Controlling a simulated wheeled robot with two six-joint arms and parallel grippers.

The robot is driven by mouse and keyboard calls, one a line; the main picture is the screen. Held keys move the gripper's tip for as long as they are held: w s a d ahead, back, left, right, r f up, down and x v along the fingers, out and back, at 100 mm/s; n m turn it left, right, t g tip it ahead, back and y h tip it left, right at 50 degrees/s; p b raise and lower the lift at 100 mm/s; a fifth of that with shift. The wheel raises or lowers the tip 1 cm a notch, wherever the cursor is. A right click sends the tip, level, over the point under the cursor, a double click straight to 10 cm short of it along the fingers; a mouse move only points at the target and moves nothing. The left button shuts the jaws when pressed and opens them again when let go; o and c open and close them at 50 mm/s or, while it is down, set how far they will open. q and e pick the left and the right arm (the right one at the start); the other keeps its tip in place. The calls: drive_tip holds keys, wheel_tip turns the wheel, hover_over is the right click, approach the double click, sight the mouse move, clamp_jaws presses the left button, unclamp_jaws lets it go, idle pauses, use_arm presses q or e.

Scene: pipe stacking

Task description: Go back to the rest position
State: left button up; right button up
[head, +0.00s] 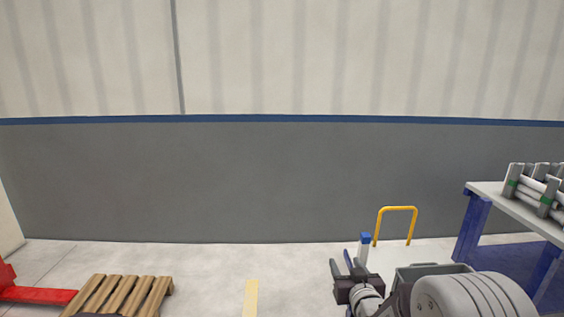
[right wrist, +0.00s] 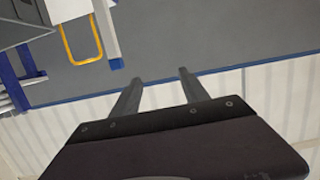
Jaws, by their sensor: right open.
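My right gripper (head: 341,262) is in the lower right of the head view, raised in front of the floor. Its two fingers stand apart with nothing between them, and they also show apart and empty in the right wrist view (right wrist: 160,78). Light pipes (head: 540,186) lie in a rack with grey, green-banded posts (head: 512,180) on a table (head: 500,200) with blue legs at the right. The gripper is well to the left of the pipes and apart from them. My left gripper is not in view.
A white post with a blue top (head: 364,247) and a yellow hoop rail (head: 396,209) stand just beyond my right gripper. A grey bin (head: 432,269) is partly hidden behind my arm. A wooden pallet (head: 122,293) and a red object (head: 38,294) lie at the lower left. The middle floor is clear.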

drive_tip(key=s+d+f+g, duration=0.1)
drive_tip(key=s+f+g, duration=0.6)
drive_tip(key=s, duration=0.5)
drive_tip(key=s+f+g, duration=0.7)
drive_tip(key=s, duration=0.5)
use_arm(q)
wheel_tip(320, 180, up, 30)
drive_tip(key=p, duration=3)
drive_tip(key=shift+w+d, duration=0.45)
use_arm(e)
wheel_tip(320, 180, up, 30)
drive_tip(key=s, duration=0.1)
drive_tip(key=shift+s+d+m, duration=0.15)
drive_tip(key=shift+s+m, duration=0.2)
drive_tip(key=shift+m, duration=0.05)
